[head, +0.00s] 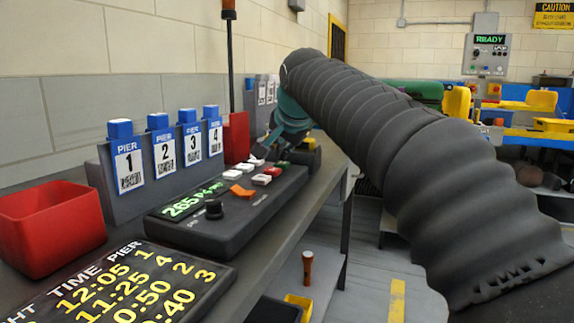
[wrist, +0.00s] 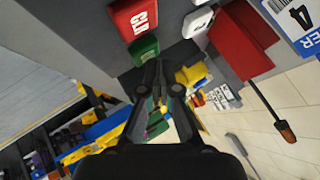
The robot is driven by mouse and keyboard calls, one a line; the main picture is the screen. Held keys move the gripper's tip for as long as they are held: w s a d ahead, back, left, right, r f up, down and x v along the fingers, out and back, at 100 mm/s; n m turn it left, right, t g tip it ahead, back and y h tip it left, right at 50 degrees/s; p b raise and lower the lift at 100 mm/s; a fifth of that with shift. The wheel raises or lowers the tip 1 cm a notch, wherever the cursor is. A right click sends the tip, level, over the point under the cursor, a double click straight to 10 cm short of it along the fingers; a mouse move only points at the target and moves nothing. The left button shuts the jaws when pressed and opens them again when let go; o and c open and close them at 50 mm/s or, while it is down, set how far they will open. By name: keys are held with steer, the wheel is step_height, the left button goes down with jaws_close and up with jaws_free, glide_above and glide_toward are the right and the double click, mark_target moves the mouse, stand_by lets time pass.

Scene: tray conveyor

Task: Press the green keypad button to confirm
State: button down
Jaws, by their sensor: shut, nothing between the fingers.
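The keypad (head: 235,222) is a dark sloped console on the bench, with a lit green display, a black knob and white, orange, red and green buttons. The green button (head: 283,164) is at its far right end, behind the red one. In the wrist view the green button (wrist: 143,48) lies beside the red CLR button (wrist: 130,17). My gripper (wrist: 158,72) is shut and empty, its tips just below the green button in that picture. In the head view my gripper (head: 262,150) is over the keypad's far end. Whether it touches the button cannot be told.
A row of pier tags 1 to 4 (head: 165,160) stands behind the keypad. A red bin (head: 50,225) is at left and a timetable board (head: 120,285) in front. A red holder with a dark pole (head: 236,138) stands close beyond the keypad.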

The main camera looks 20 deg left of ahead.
mark_target(283, 163)
steer(key=shift+f+b, duration=0.3)
steer(key=shift+f, duration=0.15)
stand_by(0.7)
steer(key=shift+r, duration=0.15)
steer(key=shift+r+p, duration=0.75)
steer(key=shift+p, duration=0.25)
steer(key=shift+r, duration=0.1)
step_height(283, 163, up, 5)
steer(key=p, duration=0.5)
stand_by(0.5)
